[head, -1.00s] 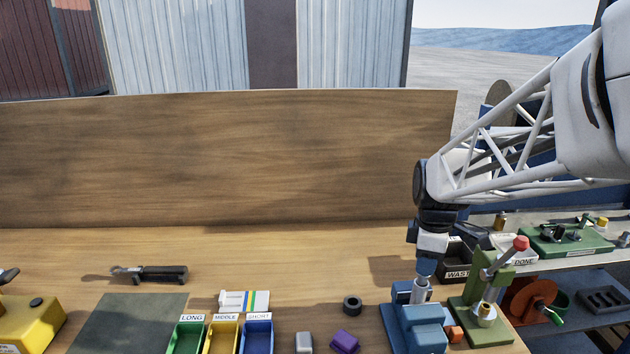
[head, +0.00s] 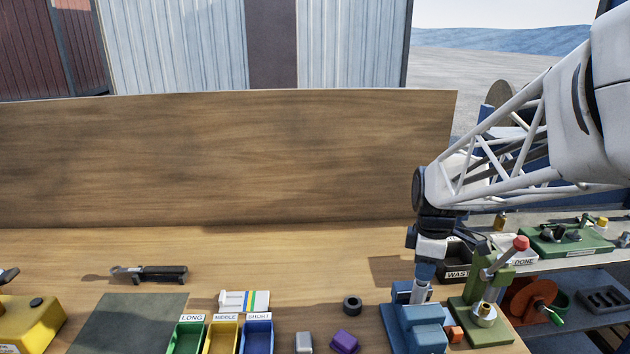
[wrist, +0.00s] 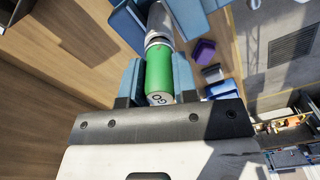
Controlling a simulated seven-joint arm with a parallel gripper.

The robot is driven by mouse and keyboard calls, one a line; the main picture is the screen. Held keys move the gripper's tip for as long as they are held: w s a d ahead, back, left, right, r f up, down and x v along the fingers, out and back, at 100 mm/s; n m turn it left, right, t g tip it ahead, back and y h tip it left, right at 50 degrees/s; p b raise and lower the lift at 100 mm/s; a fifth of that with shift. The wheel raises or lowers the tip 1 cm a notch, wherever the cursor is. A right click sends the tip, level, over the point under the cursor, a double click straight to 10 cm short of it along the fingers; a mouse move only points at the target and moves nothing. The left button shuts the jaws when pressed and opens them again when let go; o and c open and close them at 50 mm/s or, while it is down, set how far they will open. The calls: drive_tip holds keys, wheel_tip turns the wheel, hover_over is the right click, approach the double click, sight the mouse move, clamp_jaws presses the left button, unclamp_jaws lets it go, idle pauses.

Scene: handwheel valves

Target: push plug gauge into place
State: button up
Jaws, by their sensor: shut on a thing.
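My gripper (wrist: 158,62) is shut on the green handle of the plug gauge (wrist: 159,78), marked GO, with a blue finger on each side. The gauge's far end meets a silver cylindrical part (wrist: 159,20) between blue blocks; whether its tip is inside that part cannot be told. In the head view my gripper (head: 425,272) points down over the blue vise-like fixture (head: 422,328). The silver part (head: 420,293) stands upright in the fixture. My fingers and the fixture hide the green handle there.
A black ring (head: 352,305), a purple block (head: 345,341) and labelled bins (head: 226,335) lie to the left.

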drive_tip(key=shift+f, duration=0.35)
drive_tip(key=o, duration=1.1)
drive_tip(key=shift+c, duration=0.2)
drive_tip(key=shift+r, duration=0.1)
drive_tip(key=shift+r, duration=3.85)
drive_tip(key=s+a+m+t, duration=0.1)
drive_tip(key=s+a+m, duration=0.3)
drive_tip(key=s+m, duration=0.3)
drive_tip(key=s+a+m+t, duration=0.1)
drive_tip(key=s+a+m, duration=0.3)
drive_tip(key=s, duration=0.8)
drive_tip(key=m, duration=0.2)
drive_tip(key=shift+s+a+f+m+t, duration=0.2)
drive_tip(key=shift+f+m+t, duration=0.1)
drive_tip(key=shift+f+m, duration=0.1)
